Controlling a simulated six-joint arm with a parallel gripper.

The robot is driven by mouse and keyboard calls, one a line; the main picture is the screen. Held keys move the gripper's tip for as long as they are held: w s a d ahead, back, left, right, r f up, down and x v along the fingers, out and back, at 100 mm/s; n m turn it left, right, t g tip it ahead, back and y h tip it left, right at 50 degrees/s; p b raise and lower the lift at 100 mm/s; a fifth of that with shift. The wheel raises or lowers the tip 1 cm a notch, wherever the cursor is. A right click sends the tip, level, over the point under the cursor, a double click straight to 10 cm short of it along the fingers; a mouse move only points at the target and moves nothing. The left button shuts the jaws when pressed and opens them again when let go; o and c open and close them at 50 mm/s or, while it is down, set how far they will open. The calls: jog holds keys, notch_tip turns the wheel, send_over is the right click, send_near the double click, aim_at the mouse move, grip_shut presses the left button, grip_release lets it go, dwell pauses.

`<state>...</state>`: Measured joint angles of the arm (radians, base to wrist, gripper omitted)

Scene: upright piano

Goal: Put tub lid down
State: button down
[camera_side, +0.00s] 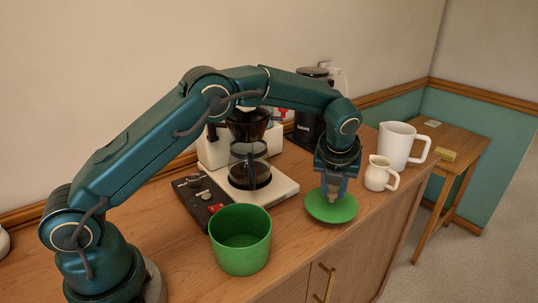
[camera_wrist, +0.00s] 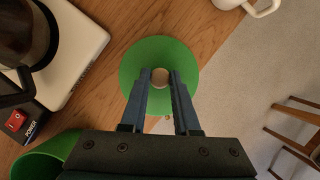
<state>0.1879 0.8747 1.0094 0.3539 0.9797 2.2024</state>
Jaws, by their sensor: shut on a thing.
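The tub lid (camera_side: 331,209) is a round green disc with a pale knob, on or just above the wooden counter, right of the coffee maker. My gripper (camera_side: 333,190) points down over it and is shut on its knob. In the wrist view the lid (camera_wrist: 136,70) lies below my gripper (camera_wrist: 160,78), whose fingers stand on both sides of the knob (camera_wrist: 160,77). I cannot tell whether the lid touches the counter. The open green tub (camera_side: 240,239) stands to the left, near the front of the counter, and looks empty.
The coffee maker (camera_side: 272,187) with its glass carafe stands behind the tub. A small white jug (camera_side: 379,174) is close to the lid's right, with a larger white pitcher (camera_side: 395,146) behind it. The counter's front edge (camera_side: 345,245) is near the lid.

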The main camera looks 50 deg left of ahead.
aim_at(332, 196)
jog(key=shift+f, duration=1.35)
jog(key=shift+f, duration=0.15)
jog(key=c, duration=0.6)
grip_release()
jog(key=shift+c, duration=0.2)
